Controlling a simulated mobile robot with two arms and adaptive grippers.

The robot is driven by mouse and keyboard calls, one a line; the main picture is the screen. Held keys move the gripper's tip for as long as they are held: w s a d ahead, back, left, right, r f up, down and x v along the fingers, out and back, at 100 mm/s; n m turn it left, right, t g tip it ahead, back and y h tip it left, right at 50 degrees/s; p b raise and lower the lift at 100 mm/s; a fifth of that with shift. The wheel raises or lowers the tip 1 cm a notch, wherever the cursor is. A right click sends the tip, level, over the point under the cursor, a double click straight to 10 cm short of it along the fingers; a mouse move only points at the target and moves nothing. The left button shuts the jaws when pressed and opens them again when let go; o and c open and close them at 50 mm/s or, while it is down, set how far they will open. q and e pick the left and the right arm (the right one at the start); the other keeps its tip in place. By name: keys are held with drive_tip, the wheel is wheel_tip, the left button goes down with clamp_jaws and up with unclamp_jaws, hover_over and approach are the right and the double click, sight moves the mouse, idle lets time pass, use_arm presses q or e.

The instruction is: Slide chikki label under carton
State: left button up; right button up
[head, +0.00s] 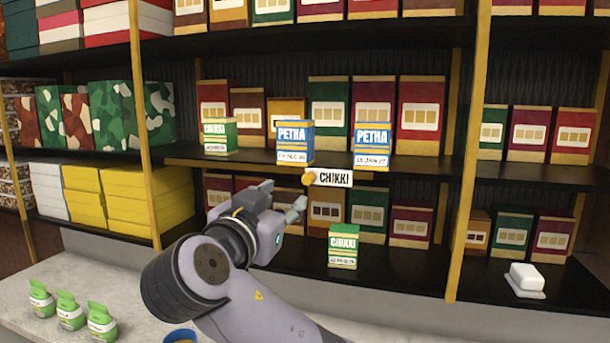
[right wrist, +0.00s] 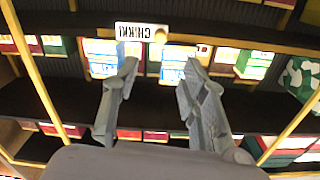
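The white CHIKKI label (head: 335,179) with an orange knob (head: 309,178) is at the front edge of the middle shelf, below the gap between two blue PETHA cartons (head: 295,143) (head: 371,145). A green CHIKKI carton (head: 220,136) stands on that shelf at left; another (head: 343,245) stands on the lower shelf. My right gripper (head: 285,196) is open, just left of and below the knob. In the right wrist view the label (right wrist: 136,31) appears upside down, beyond the two spread fingertips (right wrist: 160,66), with nothing between them. My left gripper is out of view.
Maroon, brown and green boxes line the shelf backs. A gold upright (head: 463,180) stands at right and another (head: 142,120) at left. A white dish (head: 526,278) sits at lower right. Several green pouches (head: 70,310) stand on the pale counter. The lower shelf has bare room around its green carton.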

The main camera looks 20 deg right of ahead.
sight(306, 181)
drive_tip(key=p+x, duration=0.5)
drive_tip(key=x, duration=0.7)
drive_tip(key=shift+r+p, duration=0.1)
drive_tip(key=shift+p, duration=0.25)
drive_tip(key=shift+w+d, duration=0.4)
drive_tip(key=shift+w, duration=0.2)
drive_tip(key=shift+c, duration=0.2)
clamp_jaws()
